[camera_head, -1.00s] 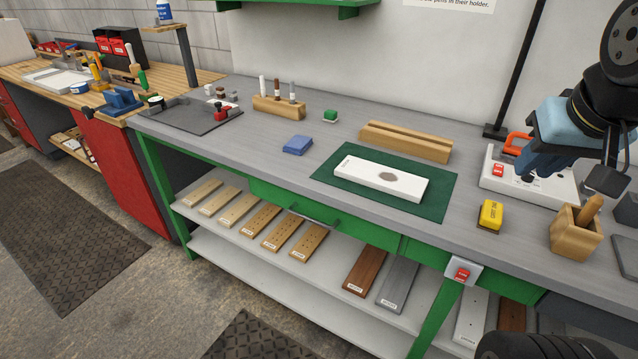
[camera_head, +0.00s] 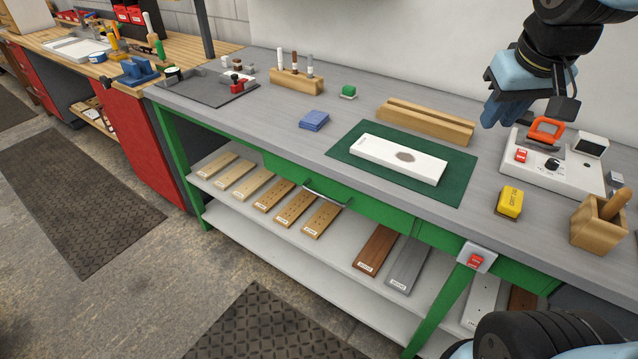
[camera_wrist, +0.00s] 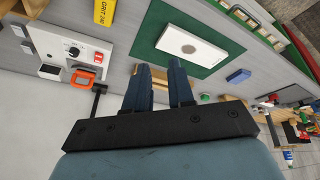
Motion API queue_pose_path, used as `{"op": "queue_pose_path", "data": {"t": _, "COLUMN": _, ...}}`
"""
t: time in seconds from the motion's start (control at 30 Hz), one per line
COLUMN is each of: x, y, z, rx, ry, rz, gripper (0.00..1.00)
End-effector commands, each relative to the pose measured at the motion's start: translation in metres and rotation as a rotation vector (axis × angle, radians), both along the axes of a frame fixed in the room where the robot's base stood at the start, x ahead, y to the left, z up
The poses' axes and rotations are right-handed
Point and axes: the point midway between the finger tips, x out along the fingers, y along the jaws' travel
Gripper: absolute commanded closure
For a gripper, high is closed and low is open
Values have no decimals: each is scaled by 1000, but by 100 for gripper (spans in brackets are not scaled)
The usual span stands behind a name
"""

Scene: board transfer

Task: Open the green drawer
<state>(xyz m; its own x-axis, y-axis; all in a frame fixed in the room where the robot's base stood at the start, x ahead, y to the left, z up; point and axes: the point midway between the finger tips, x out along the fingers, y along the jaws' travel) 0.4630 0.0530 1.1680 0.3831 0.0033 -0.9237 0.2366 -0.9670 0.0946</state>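The green drawer (camera_head: 362,206) is set under the front edge of the grey workbench, and its front looks flush with the frame. Its dark bar handle (camera_head: 325,192) sticks out from the front. My gripper (camera_head: 490,115) is at the upper right of the head view, above the back of the bench and well away from the handle. In the wrist view my gripper (camera_wrist: 159,66) shows two blue fingers with a gap between them and nothing held. The handle shows at the top of the wrist view (camera_wrist: 245,14).
A white board (camera_head: 398,160) lies on a green mat (camera_head: 455,178). A yellow block (camera_head: 510,202), a wooden holder (camera_head: 598,235) and a white device (camera_head: 550,172) stand at the right. Boards lie on the lower shelf (camera_head: 290,252).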

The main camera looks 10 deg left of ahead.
Motion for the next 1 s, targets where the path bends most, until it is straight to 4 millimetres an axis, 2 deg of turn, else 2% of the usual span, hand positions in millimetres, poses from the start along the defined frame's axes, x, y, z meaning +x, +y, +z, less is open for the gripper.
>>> {"op": "queue_pose_path", "data": {"t": 0.03, "x": 12, "y": 13, "z": -5, "rx": -17, "ry": 20, "rz": 43, "gripper": 77}}
{"op": "queue_pose_path", "data": {"t": 0.2, "x": 47, "y": 55, "z": -21, "rx": -77, "ry": 65, "rz": 184, "gripper": 77}}
{"op": "queue_pose_path", "data": {"t": 0.37, "x": 73, "y": 103, "z": -42, "rx": -130, "ry": 106, "rz": 318, "gripper": 77}}
{"op": "queue_pose_path", "data": {"t": 0.5, "x": 91, "y": 149, "z": -67, "rx": -175, "ry": 137, "rz": 438, "gripper": 77}}
{"op": "queue_pose_path", "data": {"t": 0.63, "x": 101, "y": 194, "z": -93, "rx": -217, "ry": 166, "rz": 551, "gripper": 77}}
{"op": "queue_pose_path", "data": {"t": 0.8, "x": 104, "y": 255, "z": -133, "rx": -267, "ry": 198, "rz": 697, "gripper": 77}}
{"op": "queue_pose_path", "data": {"t": 1.0, "x": 98, "y": 307, "z": -172, "rx": -309, "ry": 225, "rz": 824, "gripper": 77}}
